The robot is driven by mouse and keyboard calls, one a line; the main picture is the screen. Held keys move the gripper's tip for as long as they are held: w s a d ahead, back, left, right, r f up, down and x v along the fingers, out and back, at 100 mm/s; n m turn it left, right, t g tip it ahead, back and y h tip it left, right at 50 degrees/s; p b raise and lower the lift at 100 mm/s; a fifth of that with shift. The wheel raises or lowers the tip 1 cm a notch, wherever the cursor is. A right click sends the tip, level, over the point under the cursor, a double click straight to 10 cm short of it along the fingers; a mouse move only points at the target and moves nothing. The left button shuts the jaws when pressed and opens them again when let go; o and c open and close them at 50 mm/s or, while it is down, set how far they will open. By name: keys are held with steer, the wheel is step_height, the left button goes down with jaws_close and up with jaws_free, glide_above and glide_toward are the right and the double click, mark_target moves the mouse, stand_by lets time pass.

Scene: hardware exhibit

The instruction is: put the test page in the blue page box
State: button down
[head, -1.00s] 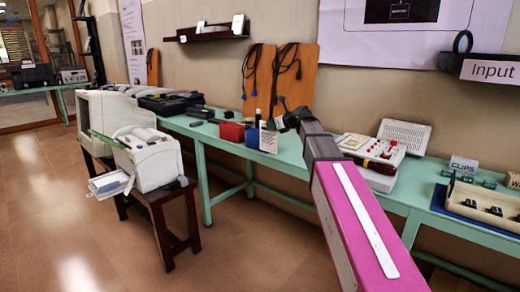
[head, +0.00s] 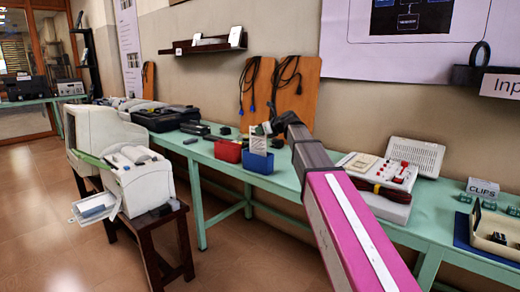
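The test page (head: 258,140) is a small white upright sheet with print on it. It stands over the blue page box (head: 258,162), and its lower edge is hidden behind the box's front wall, so it appears to be in the box. My gripper (head: 268,129) is at the page's upper right, very close to it or touching it. The fingers are small and dark, and I cannot tell whether they are shut on the page.
A red box (head: 228,151) stands just left of the blue one on the green table (head: 215,158). A white switch panel (head: 382,190) is to the right. A printer (head: 140,180) sits on a brown stool at left. Cables hang on boards behind.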

mark_target(261, 143)
steer(key=shift+f, duration=3.1)
steer(key=c, duration=1.4)
jaws_free()
steer(key=shift+f, duration=0.1)
steer(key=shift+o, duration=0.2)
steer(key=v, duration=1.2)
